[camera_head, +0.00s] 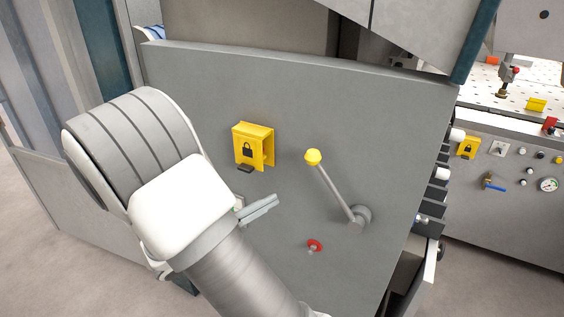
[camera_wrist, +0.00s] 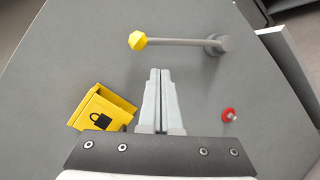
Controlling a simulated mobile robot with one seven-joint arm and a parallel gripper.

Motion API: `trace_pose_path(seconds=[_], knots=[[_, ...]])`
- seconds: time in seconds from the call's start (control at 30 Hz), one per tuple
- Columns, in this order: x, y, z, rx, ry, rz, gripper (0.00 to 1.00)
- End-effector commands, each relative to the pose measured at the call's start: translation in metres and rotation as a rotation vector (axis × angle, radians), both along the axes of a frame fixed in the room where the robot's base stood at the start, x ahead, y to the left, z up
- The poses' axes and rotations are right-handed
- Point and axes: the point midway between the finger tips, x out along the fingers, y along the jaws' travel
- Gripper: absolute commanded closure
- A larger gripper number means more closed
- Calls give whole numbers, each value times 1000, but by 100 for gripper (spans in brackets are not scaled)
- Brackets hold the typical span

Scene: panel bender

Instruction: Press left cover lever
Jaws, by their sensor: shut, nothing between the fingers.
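A grey lever (camera_head: 335,190) with a yellow knob is mounted on the grey cabinet panel (camera_head: 390,120); it slants from its pivot at lower right up to the knob at upper left. The lever also shows in the wrist view (camera_wrist: 180,42), lying across the top. Left of it is a yellow padlock-marked cover (camera_head: 254,146) with a small dark tab (camera_head: 245,169) at its lower edge. My gripper (camera_head: 274,200) is shut and empty, between cover and lever in the picture. In the wrist view its fingertips (camera_wrist: 160,72) appear below the lever, apart from it in the picture.
A red button (camera_head: 315,245) sits below the lever. To the right, another machine front has a second yellow padlock cover (camera_head: 468,148), knobs, a blue valve handle (camera_head: 494,184) and a gauge (camera_head: 547,185). Dark brackets stick out at the panel's right edge.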

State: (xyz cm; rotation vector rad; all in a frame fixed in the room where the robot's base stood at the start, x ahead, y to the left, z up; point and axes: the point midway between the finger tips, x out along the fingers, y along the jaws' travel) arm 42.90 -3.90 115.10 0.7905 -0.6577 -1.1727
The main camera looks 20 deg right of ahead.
Motion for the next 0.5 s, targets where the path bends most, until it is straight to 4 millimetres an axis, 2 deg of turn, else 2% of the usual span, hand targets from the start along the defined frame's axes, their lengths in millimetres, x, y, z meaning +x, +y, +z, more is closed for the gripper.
trace_pose_path(seconds=[0.1,0.2,0.5], knots=[[16,18,-6,-92,-3,88,100],[23,26,-9,-131,-8,132,100],[26,30,-10,-148,-12,152,100]])
